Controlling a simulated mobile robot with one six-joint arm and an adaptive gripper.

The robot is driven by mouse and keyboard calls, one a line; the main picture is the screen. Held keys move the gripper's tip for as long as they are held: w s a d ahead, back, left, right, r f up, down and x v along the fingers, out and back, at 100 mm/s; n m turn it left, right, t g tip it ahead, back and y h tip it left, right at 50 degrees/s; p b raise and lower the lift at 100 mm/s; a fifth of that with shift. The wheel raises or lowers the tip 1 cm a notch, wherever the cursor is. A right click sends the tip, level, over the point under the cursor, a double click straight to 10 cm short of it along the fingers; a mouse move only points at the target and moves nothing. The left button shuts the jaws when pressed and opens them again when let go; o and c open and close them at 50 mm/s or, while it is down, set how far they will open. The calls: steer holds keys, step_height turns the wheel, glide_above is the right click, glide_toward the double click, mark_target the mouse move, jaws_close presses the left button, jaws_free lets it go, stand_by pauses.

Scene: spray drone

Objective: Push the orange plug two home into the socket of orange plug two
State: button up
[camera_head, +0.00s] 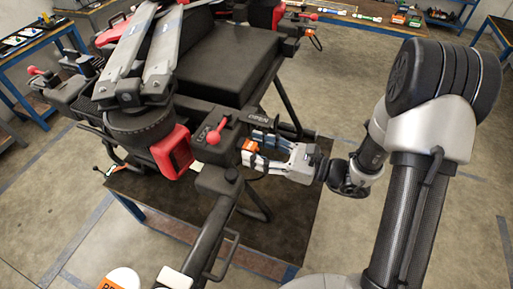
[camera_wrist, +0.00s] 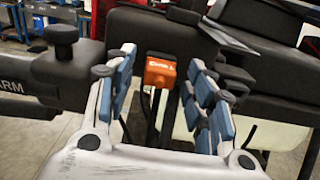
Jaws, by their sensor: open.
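The orange plug (camera_wrist: 160,71) has dark lettering on its face and sits against the dark housing of the drone, between my fingers in the wrist view. In the head view, the orange plug (camera_head: 250,146) shows as a small patch by my fingertips. A dark cable hangs below it. The socket is hidden behind the plug, so I cannot tell how deep the plug sits. My gripper (camera_wrist: 159,60) is open, with one blue-padded finger on each side of the plug and a visible gap to each. In the head view, my gripper (camera_head: 257,149) reaches in from the right.
The black drone (camera_head: 232,62) stands on a dark-topped bench (camera_head: 286,222). A black round knob (camera_wrist: 61,33) stands at left in the wrist view. Floor at right is mostly clear.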

steer(key=v, duration=1.1)
steer(key=shift+d, duration=0.3)
steer(key=shift+s, duration=0.1)
steer(key=s+a+f+n+g+h+b, duration=0.1)
steer(key=s+a+n+g+h+b, duration=0.25)
steer(key=s+n, duration=0.35)
steer(key=s+a+f+n+g+h+b, duration=0.2)
steer(key=s+n+g+h+b, duration=0.25)
steer(key=s+n, duration=0.2)
steer(key=s+d+n+t+h+b, duration=0.2)
steer(key=d+n+t+h+b, duration=0.4)
steer(key=d+n+h, duration=0.2)
steer(key=shift+s+d+f+h, duration=0.4)
steer(key=shift+d+h, duration=0.1)
steer(key=shift+d, duration=0.1)
